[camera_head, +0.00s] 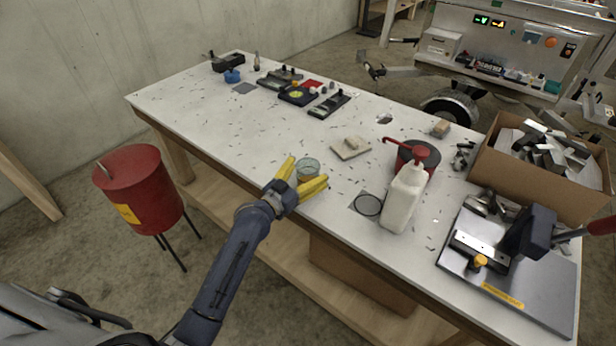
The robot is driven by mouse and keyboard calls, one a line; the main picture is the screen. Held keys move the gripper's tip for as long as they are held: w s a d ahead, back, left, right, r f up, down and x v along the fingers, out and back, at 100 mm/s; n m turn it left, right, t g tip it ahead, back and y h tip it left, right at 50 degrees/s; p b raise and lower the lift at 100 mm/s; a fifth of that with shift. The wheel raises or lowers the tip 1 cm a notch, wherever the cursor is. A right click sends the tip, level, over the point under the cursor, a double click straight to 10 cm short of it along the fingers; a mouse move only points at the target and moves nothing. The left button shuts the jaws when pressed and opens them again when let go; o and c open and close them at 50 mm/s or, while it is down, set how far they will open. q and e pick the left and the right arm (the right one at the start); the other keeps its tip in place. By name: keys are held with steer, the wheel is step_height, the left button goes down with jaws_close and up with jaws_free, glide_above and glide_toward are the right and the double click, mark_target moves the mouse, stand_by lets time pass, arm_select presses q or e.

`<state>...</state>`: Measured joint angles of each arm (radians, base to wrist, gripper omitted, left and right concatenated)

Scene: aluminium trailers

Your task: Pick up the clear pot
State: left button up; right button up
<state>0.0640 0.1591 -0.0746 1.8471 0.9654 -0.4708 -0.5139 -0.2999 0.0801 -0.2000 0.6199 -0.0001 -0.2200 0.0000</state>
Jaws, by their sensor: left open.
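The clear pot (308,167) is a small, see-through round vessel standing near the front edge of the white table, left of the white bottle. My left gripper (305,178) has yellow fingers and is open. One finger is on the pot's left side and the other is in front and to its right, so the pot's rim shows between the fingertips. I cannot tell whether either finger touches it. The lower part of the pot is partly hidden by the gripper. My right gripper is not in view.
A beige block on a plate (351,147) lies just behind the pot. A cardboard box (482,160) of metal offcuts is at the far right. The table's left middle is mostly clear.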

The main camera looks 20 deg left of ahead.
arm_select(q)
steer(key=shift+w+d, duration=0.1)
steer(key=shift+w, duration=0.1)
steer(key=c, duration=1.4)
steer(key=shift+o, duration=0.2)
steer(key=shift+r, duration=0.15)
